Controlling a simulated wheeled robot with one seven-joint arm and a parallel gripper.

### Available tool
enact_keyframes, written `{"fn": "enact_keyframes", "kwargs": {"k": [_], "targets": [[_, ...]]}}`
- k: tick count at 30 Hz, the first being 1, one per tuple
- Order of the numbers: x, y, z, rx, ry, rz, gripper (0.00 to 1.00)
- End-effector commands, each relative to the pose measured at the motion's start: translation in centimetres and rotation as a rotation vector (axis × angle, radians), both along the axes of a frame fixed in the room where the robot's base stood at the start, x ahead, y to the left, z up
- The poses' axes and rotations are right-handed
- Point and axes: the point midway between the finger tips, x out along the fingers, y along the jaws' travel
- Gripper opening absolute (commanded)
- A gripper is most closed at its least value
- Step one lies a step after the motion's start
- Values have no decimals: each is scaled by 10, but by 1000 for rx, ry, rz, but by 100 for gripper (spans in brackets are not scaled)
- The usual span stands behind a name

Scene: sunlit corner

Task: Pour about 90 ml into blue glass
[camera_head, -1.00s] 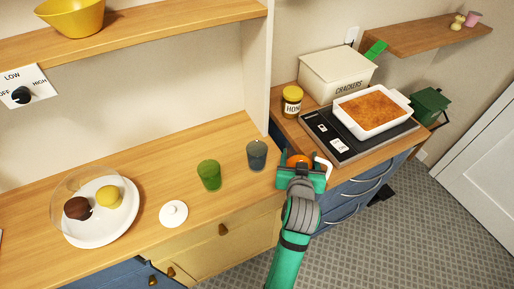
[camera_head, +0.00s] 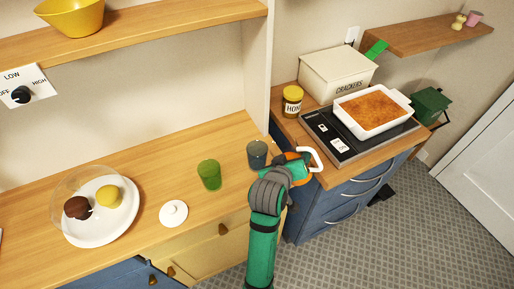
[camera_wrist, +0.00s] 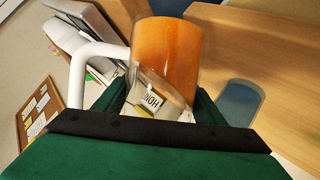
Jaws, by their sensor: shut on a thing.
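The blue glass (camera_head: 257,154) stands upright on the wooden counter near its right end. It also shows in the wrist view as a blue shape (camera_wrist: 240,101) right of the jug. My gripper (camera_head: 289,168) is shut on an orange-filled jug (camera_wrist: 168,52) with a white handle (camera_wrist: 84,62). The handle also shows in the head view (camera_head: 316,156), where my arm hides much of the jug. The jug is just right of the blue glass and looks tilted. I see no stream between them. A green glass (camera_head: 209,175) stands left of the blue glass.
A white lid (camera_head: 173,213) and a domed plate (camera_head: 84,236) with two round items are left on the counter. A honey jar (camera_head: 292,100), cracker box (camera_head: 337,77) and hotplate (camera_head: 341,150) with a baking dish (camera_head: 364,126) are right. A wall panel (camera_head: 250,62) stands behind the glasses.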

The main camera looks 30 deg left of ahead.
Motion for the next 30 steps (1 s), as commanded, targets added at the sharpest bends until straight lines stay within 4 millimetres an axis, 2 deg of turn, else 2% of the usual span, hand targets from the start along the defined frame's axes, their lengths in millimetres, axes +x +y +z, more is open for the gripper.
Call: {"fn": "enact_keyframes", "kwargs": {"k": [4, 6, 12, 26, 30], "targets": [[0, 6, 1, -85, -3, 1, 23], [1, 7, 8, -167, -5, 2, 23], [0, 5, 15, -270, -3, -1, 23], [-1, 3, 25, -388, -2, 0, 23], [0, -3, 26, -406, 1, -8, 23]]}}
